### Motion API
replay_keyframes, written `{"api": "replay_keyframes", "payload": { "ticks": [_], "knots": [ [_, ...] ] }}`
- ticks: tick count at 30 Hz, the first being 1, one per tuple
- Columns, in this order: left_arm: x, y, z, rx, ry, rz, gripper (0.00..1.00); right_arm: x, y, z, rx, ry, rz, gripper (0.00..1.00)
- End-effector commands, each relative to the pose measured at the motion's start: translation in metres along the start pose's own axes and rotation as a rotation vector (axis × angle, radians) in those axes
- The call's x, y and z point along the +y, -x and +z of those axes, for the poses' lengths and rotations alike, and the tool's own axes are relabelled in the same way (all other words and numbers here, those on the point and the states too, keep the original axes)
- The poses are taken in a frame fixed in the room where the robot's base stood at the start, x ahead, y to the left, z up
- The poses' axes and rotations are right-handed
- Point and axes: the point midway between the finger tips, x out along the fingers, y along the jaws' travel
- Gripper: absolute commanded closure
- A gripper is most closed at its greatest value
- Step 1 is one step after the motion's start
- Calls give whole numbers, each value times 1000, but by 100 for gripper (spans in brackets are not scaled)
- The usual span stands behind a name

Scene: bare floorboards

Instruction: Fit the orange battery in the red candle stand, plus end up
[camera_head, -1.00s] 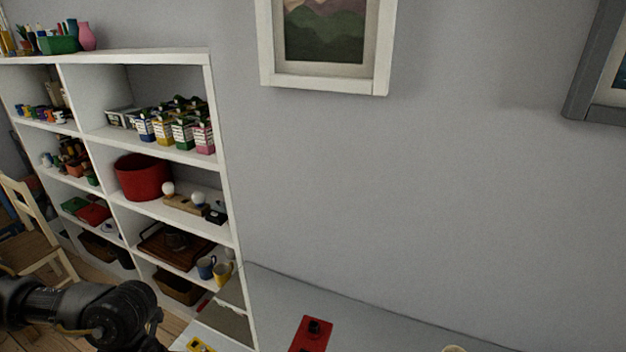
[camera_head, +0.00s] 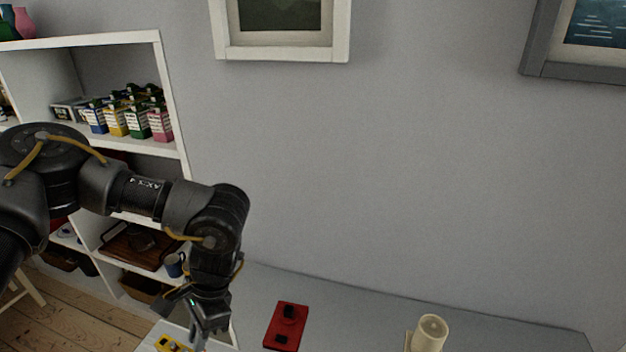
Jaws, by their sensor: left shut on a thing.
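A red stand (camera_head: 278,335), a flat block with two black parts on top, lies on the grey table toward its left side. My left gripper (camera_head: 199,341) points down at the bottom of the head view, left of the red stand and apart from it. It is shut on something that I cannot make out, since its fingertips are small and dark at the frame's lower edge. I cannot see an orange battery or its plus end. My right gripper is not in view.
A yellow item with black parts (camera_head: 170,344) lies on a white surface just left of my left gripper. A cream cylinder (camera_head: 430,334) stands at the right on the grey table (camera_head: 370,318). A white shelf unit (camera_head: 178,160) stands at the left. The table between red stand and cylinder looks clear.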

Motion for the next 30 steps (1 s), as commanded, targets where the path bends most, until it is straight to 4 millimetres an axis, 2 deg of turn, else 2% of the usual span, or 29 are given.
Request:
{"api": "replay_keyframes", "payload": {
  "ticks": [1, 3, 6, 10, 15, 30],
  "knots": [
    [-4, 8, 1, 6, 156, 66, 100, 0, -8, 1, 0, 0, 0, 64],
    [-8, 22, 5, 6, 345, 146, 100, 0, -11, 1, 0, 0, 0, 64],
    [-10, 38, 11, 3, 551, 233, 100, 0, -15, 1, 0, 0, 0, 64],
    [-13, 52, 16, 1, 716, 299, 100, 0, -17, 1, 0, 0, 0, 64],
    [-14, 59, 19, -1, 798, 331, 100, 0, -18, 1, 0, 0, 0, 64],
    [-14, 59, 20, -2, 803, 332, 100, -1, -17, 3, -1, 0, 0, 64]
  ]
}}
